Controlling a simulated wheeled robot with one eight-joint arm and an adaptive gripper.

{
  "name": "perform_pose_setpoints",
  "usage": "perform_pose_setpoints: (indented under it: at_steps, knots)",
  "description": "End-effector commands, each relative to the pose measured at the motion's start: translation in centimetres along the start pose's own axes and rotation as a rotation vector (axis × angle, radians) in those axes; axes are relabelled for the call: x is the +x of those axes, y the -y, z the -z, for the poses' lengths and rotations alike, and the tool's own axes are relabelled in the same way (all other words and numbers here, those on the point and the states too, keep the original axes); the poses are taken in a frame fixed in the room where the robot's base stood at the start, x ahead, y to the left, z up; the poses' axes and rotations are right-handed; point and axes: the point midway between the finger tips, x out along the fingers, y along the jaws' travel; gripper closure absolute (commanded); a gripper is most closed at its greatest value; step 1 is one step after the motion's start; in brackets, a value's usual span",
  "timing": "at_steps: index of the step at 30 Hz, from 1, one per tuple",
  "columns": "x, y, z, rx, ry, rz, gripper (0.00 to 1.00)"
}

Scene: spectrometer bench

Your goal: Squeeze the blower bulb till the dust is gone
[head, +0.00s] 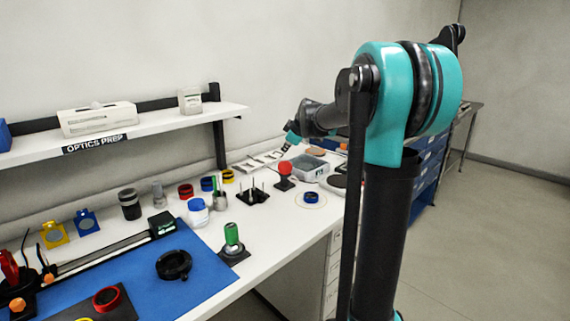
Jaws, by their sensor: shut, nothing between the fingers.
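A red bulb on a dark base, which looks like the blower bulb (285,169), stands on the white bench right of the middle. A small blue ring (311,197) lies on a pale round pad to its right and nearer to me. Any dust is too small to tell. My gripper (286,148) is small in the view, above the back of the bench and a little behind the red bulb, apart from it. It is shut and empty.
A grey bin (307,167) stands close right of the bulb. A black stand with pins (254,194) is to its left. The shelf (170,122) overhangs the left back. My arm covers the bench's right part.

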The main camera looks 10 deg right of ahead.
Motion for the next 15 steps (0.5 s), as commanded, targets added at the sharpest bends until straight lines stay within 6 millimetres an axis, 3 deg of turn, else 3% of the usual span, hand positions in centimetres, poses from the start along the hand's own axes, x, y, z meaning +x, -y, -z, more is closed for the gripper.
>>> perform_pose_setpoints:
  at_steps: [7, 15]
  knots:
    - [-1.4, -1.1, 1.1, 0.0, 0.0, 0.0, 1.0]
    - [-1.8, -1.3, 1.3, 0.0, 0.0, 0.0, 1.0]
